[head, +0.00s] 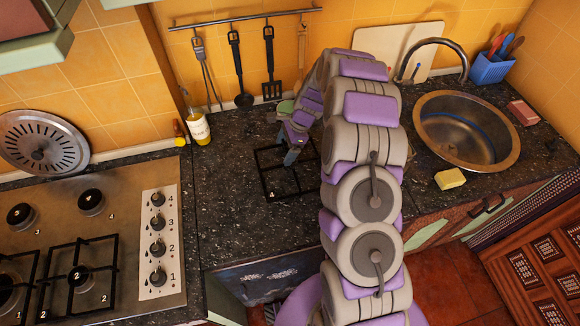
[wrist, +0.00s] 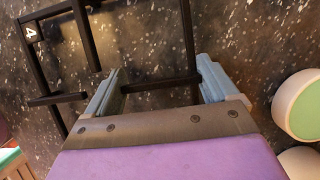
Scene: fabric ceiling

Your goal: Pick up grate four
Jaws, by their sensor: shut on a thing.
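Grate four (head: 260,172) is a black square frame marked with a white 4. It is over the dark speckled counter between the stove and the sink; I cannot tell if it touches the counter. In the wrist view the grate (wrist: 80,30) shows its 4 at the upper left, and one bar runs between the fingers. My gripper (wrist: 160,88) is shut on this grate, with the two fingers still apart across the bar. In the head view my gripper (head: 290,155) reaches down at the grate's far side, and my arm hides the counter to the right.
The stove (head: 110,240) at left holds grates one and two (head: 78,275); burners three and four are bare. A round metal lid (head: 42,142) leans behind it. A yellow bottle (head: 199,128) stands near the wall. The sink (head: 465,130) and a sponge (head: 450,179) are right.

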